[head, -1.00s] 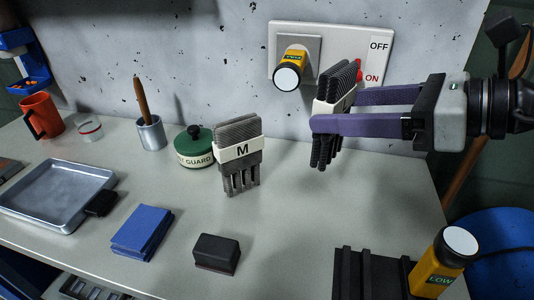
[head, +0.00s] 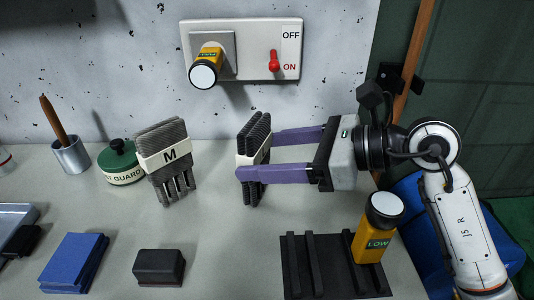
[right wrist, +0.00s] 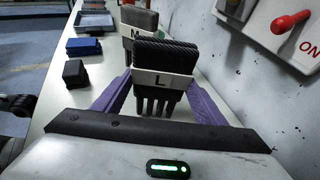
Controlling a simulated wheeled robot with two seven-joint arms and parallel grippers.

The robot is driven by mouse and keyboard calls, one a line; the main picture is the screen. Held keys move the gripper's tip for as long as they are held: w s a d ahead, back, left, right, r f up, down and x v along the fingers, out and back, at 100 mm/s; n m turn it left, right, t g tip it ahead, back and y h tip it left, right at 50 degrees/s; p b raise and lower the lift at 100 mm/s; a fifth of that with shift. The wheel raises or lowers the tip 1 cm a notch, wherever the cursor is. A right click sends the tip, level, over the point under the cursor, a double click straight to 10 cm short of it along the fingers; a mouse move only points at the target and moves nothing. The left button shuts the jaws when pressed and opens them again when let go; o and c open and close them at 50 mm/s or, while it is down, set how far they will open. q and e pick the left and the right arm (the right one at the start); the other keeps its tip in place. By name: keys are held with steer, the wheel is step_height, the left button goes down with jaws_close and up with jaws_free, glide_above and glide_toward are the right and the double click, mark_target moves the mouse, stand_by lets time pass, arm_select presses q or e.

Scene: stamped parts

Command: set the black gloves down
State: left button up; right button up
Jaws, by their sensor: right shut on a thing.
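The black gloves (head: 258,130) are a bundle with a white band, held upright in my right gripper (head: 254,156). The purple fingers are shut on the band from both sides. My left gripper is out of view.
A green-lidded tin (head: 122,165), blue pads (head: 72,262) and a black block (head: 158,265) are at left. A red switch (head: 273,62) is on the wall behind.

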steer(key=shift+f, duration=0.25)
steer(key=o, duration=1.1)
steer(key=shift+r, duration=0.1)
steer(key=shift+r, duration=0.1)
steer(key=shift+d+r, duration=0.1)
steer(key=shift+r, duration=0.05)
steer(key=shift+b+v, duration=0.3)
steer(key=shift+v, duration=5.65)
